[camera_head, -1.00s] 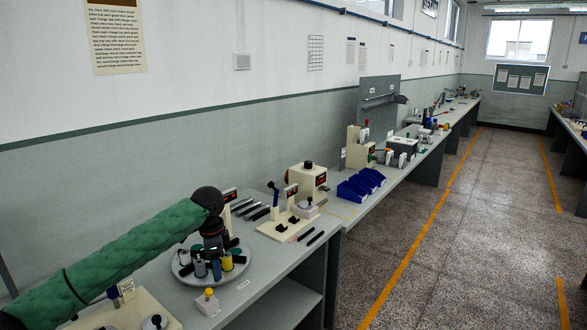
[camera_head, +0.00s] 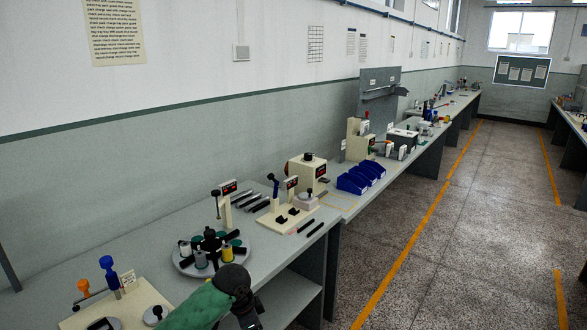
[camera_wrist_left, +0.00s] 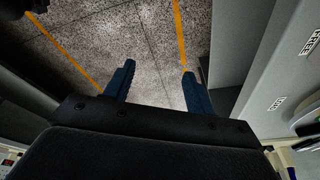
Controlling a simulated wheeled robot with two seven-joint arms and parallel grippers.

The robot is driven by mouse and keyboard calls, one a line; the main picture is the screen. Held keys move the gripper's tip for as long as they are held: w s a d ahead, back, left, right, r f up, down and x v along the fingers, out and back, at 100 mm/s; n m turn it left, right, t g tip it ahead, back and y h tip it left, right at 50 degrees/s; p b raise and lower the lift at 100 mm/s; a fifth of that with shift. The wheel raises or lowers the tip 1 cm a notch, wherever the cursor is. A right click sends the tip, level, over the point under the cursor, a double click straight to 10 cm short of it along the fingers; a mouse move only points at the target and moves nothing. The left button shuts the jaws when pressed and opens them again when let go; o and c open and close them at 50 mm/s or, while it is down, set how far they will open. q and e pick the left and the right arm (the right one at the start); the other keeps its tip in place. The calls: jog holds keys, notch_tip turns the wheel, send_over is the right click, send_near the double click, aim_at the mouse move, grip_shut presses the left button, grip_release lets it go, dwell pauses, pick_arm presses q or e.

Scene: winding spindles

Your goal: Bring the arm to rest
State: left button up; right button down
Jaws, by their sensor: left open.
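My left arm in its green sleeve (camera_head: 203,307) comes in at the bottom of the head view, low by the bench's front edge. Its dark wrist hangs in front of the round grey tray. My left gripper (camera_wrist_left: 158,73) shows in the left wrist view with its two blue fingers wide apart. Nothing is between them; the speckled floor and yellow lines lie beyond. In the head view the fingers are not clearly seen. My right gripper is not in view.
The bench (camera_head: 165,230) carries a round tray (camera_head: 183,268) with several spools, a cream fixture (camera_head: 270,228) with dark buttons, and a cream panel (camera_head: 80,318) with blue and orange knobs. Blue bins (camera_head: 352,184) stand farther along. The aisle floor (camera_head: 400,270) to the right is clear.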

pick_arm(q)
jog(key=s+d+f+n+h, duration=0.1)
jog(key=s+d+f+n, duration=0.1)
jog(key=s+f, duration=0.45)
jog(key=s+a+f+n+t+y, duration=0.15)
jog(key=s+a+n, duration=0.45)
jog(key=s, duration=0.7)
jog(key=s+a+f+n+t+y, duration=0.1)
jog(key=s+a+f+n+y, duration=0.15)
jog(key=s+a, duration=0.8)
jog(key=s+d+f, duration=0.2)
jog(key=f, duration=1.1)
jog(key=s+d+f+g+h, duration=0.1)
jog(key=s+d+f, duration=0.1)
jog(key=f, duration=1.1)
jog(key=s+d+f+g, duration=0.1)
jog(key=s+d+f, duration=0.2)
jog(key=f, duration=1.1)
jog(key=shift+s, duration=0.65)
jog(key=shift+n+g, duration=0.25)
